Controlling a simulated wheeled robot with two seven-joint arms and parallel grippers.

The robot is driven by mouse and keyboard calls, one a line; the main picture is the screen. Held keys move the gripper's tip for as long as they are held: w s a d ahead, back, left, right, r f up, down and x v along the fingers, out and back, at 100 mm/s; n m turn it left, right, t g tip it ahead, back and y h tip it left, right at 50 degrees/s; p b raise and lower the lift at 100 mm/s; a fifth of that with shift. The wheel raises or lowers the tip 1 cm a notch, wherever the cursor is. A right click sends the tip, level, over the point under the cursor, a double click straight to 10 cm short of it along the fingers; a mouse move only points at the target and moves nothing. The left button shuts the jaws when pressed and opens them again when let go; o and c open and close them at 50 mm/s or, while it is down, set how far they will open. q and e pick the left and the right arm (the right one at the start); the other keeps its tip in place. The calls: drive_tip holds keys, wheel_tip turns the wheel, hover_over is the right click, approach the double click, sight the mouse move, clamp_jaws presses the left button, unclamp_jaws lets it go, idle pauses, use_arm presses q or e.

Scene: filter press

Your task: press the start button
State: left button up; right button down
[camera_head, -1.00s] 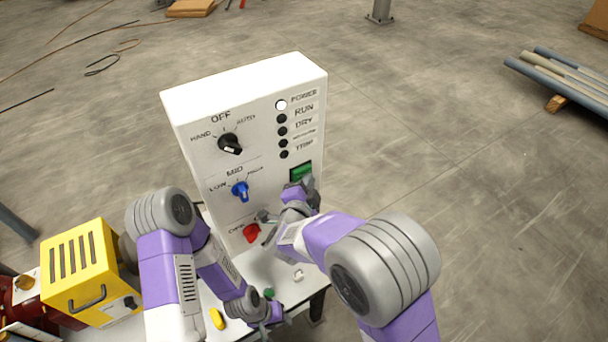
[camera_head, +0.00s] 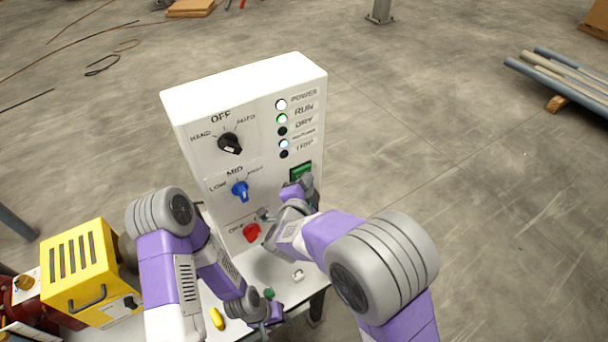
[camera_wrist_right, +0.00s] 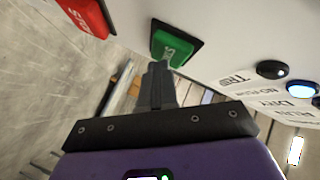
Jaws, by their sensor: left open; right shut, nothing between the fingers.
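The white control panel (camera_head: 190,110) stands upright on the table. Its green start button (camera_head: 301,171) is at the lower right, partly covered by my right gripper (camera_head: 293,187). In the right wrist view the green button (camera_wrist_right: 174,46) sits in a dark frame, just beyond the shut, empty fingertips (camera_wrist_right: 158,66). They look very close to its edge; I cannot tell whether they touch it. The POWER (camera_head: 281,105), RUN (camera_head: 282,118) and blue fourth lamp (camera_head: 283,143) are lit. My left gripper (camera_head: 270,310) is low over the table, open, its fingers partly hidden.
A black selector (camera_head: 230,144), a blue knob (camera_head: 240,190) and a red control (camera_head: 251,233) are on the panel. A yellow box (camera_head: 80,270) stands left. Small items, including a yellow one (camera_head: 217,318), lie on the table.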

drive_tip(key=shift+s+d, duration=0.45)
drive_tip(key=shift+s, duration=0.3)
drive_tip(key=shift+b, duration=0.3)
drive_tip(key=s+d, duration=0.1)
drive_tip(key=s, duration=0.1)
drive_tip(key=s+d+b, duration=0.1)
drive_tip(key=s+d, duration=0.1)
idle(0.5)
